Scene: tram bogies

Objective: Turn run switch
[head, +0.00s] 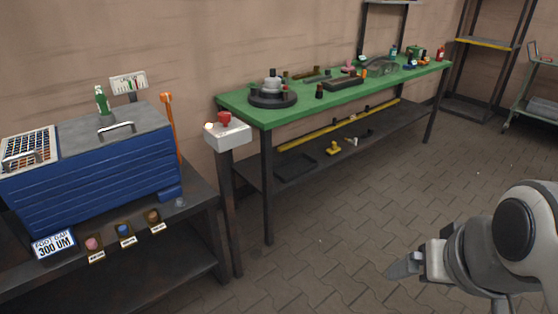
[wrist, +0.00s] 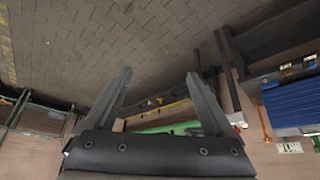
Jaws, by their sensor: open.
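A small white box (head: 228,137) stands on a dark post between the blue chest and the green bench in the head view. A red knob (head: 225,119) sits on its top, with a small pale, lit-looking button (head: 209,126) to its left. I take the red knob to be the run switch, but no label on it is readable. Part of the white box also shows at the right of the wrist view (wrist: 238,119). My gripper (head: 392,269) is at the lower right, over the floor, well apart from the box. Its fingers (wrist: 158,74) are spread and empty.
A blue chest (head: 95,175) stands on a dark bench at left, an orange-topped stick (head: 168,130) beside it. A green bench (head: 340,92) with a dark round fixture (head: 272,97) and several small parts runs along the wall. The paved floor (head: 340,230) before it is clear.

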